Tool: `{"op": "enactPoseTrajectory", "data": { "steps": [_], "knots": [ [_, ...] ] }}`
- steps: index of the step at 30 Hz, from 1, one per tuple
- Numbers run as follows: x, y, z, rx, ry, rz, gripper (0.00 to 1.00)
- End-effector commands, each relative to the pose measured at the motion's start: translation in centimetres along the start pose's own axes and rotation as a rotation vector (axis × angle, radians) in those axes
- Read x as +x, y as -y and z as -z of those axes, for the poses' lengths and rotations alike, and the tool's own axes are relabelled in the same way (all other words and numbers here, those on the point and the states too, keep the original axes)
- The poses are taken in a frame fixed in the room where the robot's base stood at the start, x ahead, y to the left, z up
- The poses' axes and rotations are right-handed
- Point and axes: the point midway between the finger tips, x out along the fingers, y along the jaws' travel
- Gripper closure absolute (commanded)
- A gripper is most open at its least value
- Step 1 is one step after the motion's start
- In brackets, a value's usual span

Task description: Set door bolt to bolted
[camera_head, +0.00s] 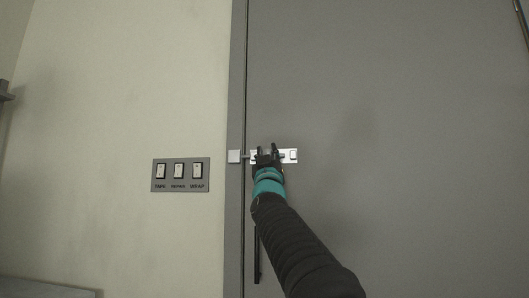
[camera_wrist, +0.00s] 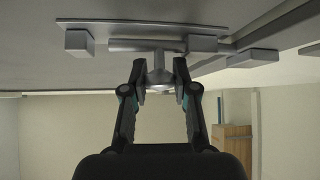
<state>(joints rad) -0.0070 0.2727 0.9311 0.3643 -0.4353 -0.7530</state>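The door bolt (camera_head: 292,156) is a silver plate with a sliding rod on the grey door, near its left edge. The square keeper (camera_head: 234,156) is on the frame to its left. In the wrist view, the plate (camera_wrist: 120,29) is at the top, the rod (camera_wrist: 122,45) runs along it, and the keeper (camera_wrist: 252,59) is at the right. My gripper (camera_head: 267,151) is at the bolt. In the wrist view, its fingers (camera_wrist: 160,66) are drawn in on both sides of the round bolt knob (camera_wrist: 160,78).
A grey switch panel (camera_head: 181,187) with 3 white switches is on the pale wall left of the door. A dark vertical door handle (camera_head: 257,258) is below the bolt, partly behind my arm. A brown box (camera_wrist: 232,150) shows at the lower right in the wrist view.

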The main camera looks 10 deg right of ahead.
Motion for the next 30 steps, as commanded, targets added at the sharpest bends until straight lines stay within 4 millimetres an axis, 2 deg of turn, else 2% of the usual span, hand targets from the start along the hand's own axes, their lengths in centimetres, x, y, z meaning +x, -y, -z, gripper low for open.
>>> {"op": "enactPoseTrajectory", "data": {
  "steps": [1, 3, 17, 30],
  "knots": [
    [0.0, 0.1, 0.1, -0.001, -0.001, 0.001, 0.62],
    [0.0, 0.1, 0.1, 0.000, -0.001, 0.001, 0.45],
    [-0.5, 0.0, 0.1, 0.000, -0.001, 0.000, 0.45],
    [-5.4, 0.1, 0.1, 0.001, 0.001, 0.002, 0.45]
  ]
}}
